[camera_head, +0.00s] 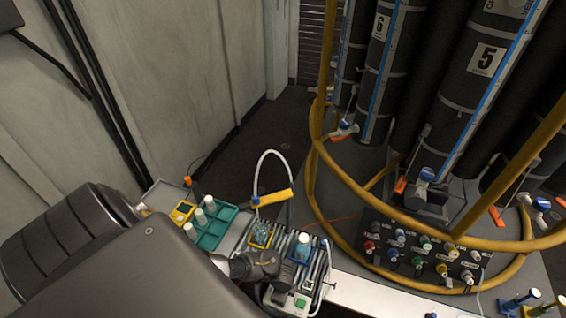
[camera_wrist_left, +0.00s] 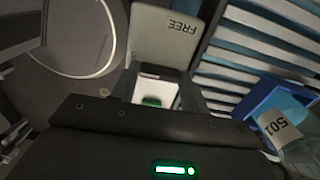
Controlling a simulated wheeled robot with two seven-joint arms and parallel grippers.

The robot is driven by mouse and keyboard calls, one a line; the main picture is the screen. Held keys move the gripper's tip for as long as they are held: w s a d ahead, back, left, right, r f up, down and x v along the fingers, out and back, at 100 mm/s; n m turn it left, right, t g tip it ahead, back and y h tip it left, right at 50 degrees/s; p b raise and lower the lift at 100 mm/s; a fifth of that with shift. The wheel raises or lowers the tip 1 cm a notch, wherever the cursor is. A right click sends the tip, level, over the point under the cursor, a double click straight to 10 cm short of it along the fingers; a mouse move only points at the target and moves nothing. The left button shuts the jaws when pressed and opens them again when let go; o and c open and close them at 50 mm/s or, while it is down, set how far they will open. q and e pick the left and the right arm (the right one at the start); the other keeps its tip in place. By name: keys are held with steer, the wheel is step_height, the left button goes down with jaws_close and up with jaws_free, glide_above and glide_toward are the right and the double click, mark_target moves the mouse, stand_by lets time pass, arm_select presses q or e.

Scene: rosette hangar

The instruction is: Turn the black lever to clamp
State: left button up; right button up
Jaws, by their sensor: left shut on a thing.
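My left gripper (camera_head: 262,266) reaches in from the lower left in the head view, over the near end of the grey slatted bench unit (camera_head: 284,245). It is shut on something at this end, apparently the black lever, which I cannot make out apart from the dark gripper. In the left wrist view, a pale plate (camera_wrist_left: 160,35) marked FREE lies just beyond the gripper (camera_wrist_left: 150,125). A white square with a green patch shows below it. The lever's angle is hidden. My right gripper is not in view.
A bottle in a blue holder (camera_head: 303,247) stands close right of the gripper; the wrist view shows its label 501 (camera_wrist_left: 281,128). A teal tray (camera_head: 215,238) with white-capped bottles is at left. A yellow-railed frame with black cylinders (camera_head: 470,80) stands at right.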

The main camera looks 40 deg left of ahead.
arm_select(q)
steer(key=o, duration=1)
steer(key=shift+r, duration=0.15)
step_height(320, 180, up, 11)
steer(key=shift+f+p, duration=0.2)
steer(key=shift+p, duration=0.45)
